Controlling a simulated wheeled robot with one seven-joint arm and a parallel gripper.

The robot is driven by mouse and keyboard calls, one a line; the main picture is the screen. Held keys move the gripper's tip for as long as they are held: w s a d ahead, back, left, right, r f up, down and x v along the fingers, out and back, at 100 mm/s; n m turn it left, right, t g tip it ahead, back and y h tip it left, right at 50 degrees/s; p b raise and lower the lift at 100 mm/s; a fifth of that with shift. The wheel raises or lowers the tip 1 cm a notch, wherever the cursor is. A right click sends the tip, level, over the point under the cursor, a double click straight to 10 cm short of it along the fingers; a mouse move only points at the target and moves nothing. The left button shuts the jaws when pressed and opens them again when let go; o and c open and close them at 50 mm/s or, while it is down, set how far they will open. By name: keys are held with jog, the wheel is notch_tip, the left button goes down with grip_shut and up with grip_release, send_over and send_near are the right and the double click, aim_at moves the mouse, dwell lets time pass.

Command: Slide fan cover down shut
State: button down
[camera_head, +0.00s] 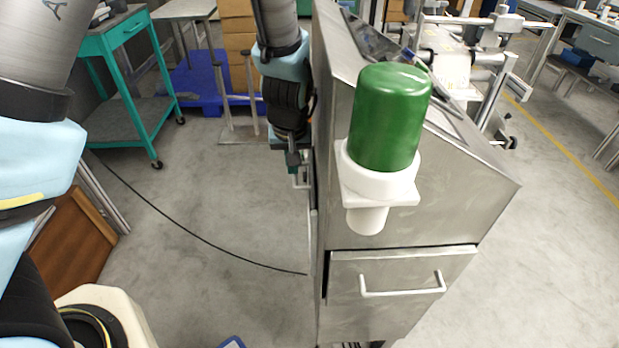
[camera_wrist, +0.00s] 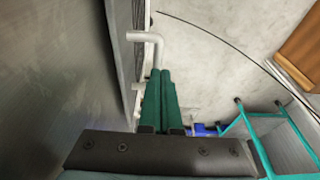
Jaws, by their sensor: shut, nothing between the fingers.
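The metal cabinet (camera_head: 400,205) stands in the middle of the head view. Its left side is seen almost edge-on, and white bar handles (camera_head: 301,184) stick out from it. Which panel there is the fan cover, and how far it is open, I cannot tell. My gripper (camera_head: 293,166) points down beside this left side, close to a handle. In the wrist view my green fingers (camera_wrist: 160,98) are shut together and empty. A bent white handle (camera_wrist: 154,42) lies just beyond the fingertips; touching or apart is unclear.
A green and white canister (camera_head: 388,120) is mounted on the cabinet's near face above a front drawer (camera_head: 400,290), which looks slightly ajar. A black cable (camera_head: 195,230) crosses the floor to the left.

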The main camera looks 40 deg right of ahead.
jog(key=shift+f+b, duration=1.65)
jog(key=shift+f, duration=1.1)
jog(key=p+v, duration=0.2)
jog(key=v, duration=0.1)
jog(key=p+v, duration=0.6)
jog(key=shift+w+d+r, duration=0.25)
jog(key=shift+w+d, duration=0.05)
jog(key=shift+w, duration=0.05)
jog(key=shift+f, duration=0.1)
